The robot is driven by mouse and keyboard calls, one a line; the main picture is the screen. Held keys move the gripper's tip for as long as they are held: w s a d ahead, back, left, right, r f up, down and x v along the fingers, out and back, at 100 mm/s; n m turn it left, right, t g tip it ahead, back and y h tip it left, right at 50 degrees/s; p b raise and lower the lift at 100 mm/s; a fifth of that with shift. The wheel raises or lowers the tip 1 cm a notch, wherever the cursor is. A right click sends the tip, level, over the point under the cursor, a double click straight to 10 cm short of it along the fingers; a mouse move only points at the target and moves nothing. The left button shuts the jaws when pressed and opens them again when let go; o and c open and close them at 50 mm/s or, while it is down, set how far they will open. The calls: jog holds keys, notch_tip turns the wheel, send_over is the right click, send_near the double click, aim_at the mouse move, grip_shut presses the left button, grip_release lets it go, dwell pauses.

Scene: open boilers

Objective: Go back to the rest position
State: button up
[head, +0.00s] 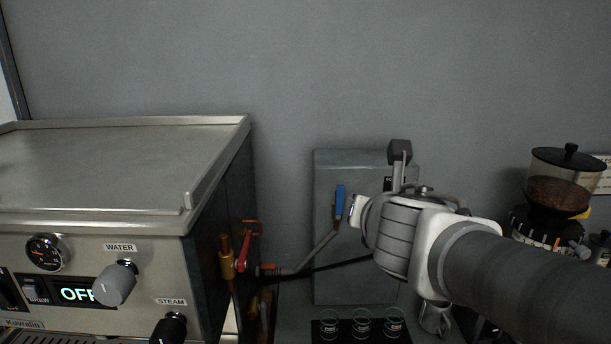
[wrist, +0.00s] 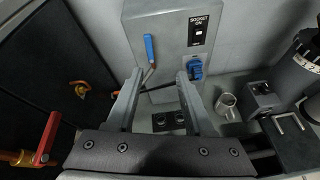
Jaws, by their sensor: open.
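My gripper (wrist: 162,95) is open and empty in the wrist view. Its two fingers point toward the grey box on the wall side. In the head view my arm reaches in from the lower right, and the fingers are hidden behind my wrist. A blue lever (head: 340,203) is on the front of the grey box (head: 330,240); it stands upright and also shows in the wrist view (wrist: 149,48), left of and beyond my fingers. I see no contact between the fingers and the lever.
A coffee machine (head: 110,175) stands at the left, with a red-handled valve (head: 248,233) on its side. A coffee grinder (head: 562,185) is at the right. A metal jug (wrist: 227,107) and small glasses (head: 361,322) stand below the box. The wall above is clear.

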jog(key=s+d+f+m+g+h, duration=0.35)
jog(key=s+d+m, duration=0.5)
jog(key=m, duration=1.15)
jog(key=s+a+f+m+g+y, duration=0.4)
jog(key=s+m, duration=0.5)
jog(key=m, duration=0.3)
jog(key=shift+s+a+f+m+p, duration=0.4)
jog(key=shift+a+f, duration=0.15)
jog(key=shift+f, duration=0.3)
